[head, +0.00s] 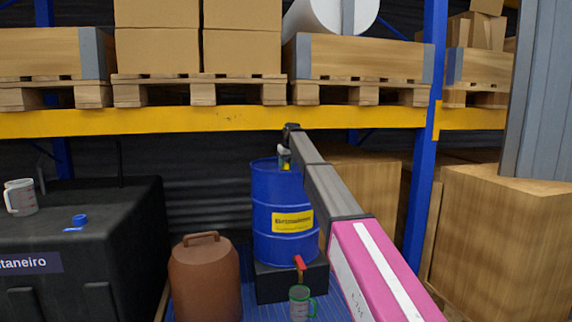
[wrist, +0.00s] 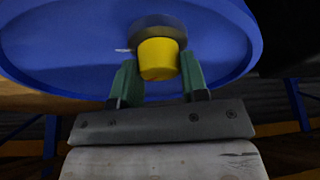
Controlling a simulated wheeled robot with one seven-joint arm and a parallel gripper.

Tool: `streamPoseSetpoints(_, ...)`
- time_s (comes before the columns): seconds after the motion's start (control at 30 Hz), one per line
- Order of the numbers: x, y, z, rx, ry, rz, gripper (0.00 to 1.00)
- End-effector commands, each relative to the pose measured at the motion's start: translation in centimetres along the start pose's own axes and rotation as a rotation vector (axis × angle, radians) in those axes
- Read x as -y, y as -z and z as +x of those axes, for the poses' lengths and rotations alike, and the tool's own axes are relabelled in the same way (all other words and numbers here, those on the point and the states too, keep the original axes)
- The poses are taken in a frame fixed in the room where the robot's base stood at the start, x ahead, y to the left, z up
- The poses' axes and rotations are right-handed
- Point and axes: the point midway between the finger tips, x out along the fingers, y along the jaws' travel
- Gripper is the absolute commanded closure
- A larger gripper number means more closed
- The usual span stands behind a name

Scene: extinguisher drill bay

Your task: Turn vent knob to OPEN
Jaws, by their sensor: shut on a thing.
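A blue drum (head: 275,240) with a yellow label stands upright on a black block. The vent knob (wrist: 158,60) is yellow and sits on a grey round base on the drum's blue top. In the head view the knob (head: 286,166) is small and partly hidden by my gripper (head: 285,155). In the wrist view my gripper (wrist: 159,72) has its green fingers on either side of the knob, shut on it. A short white mark (wrist: 122,50) shows left of the knob's base. I cannot read any OPEN marking or tell the knob's setting.
A red-handled tap (head: 300,265) is low on the drum, above a green-handled measuring jug (head: 300,303). A brown canister (head: 205,280) stands left, and a black tank (head: 80,240) beyond it. A yellow shelf beam (head: 200,120) runs behind and above. Cardboard boxes (head: 500,240) stand right.

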Motion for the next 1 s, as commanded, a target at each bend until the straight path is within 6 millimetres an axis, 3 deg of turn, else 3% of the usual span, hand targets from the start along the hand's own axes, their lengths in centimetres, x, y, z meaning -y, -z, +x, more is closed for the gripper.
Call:
streamPoseSetpoints(0.6, 0.24, 0.12, 0.02, 0.0, -0.221, 0.53, 0.83)
streamPoseSetpoints(1.0, 0.32, 0.16, 0.05, 0.001, -0.316, 0.762, 0.83)
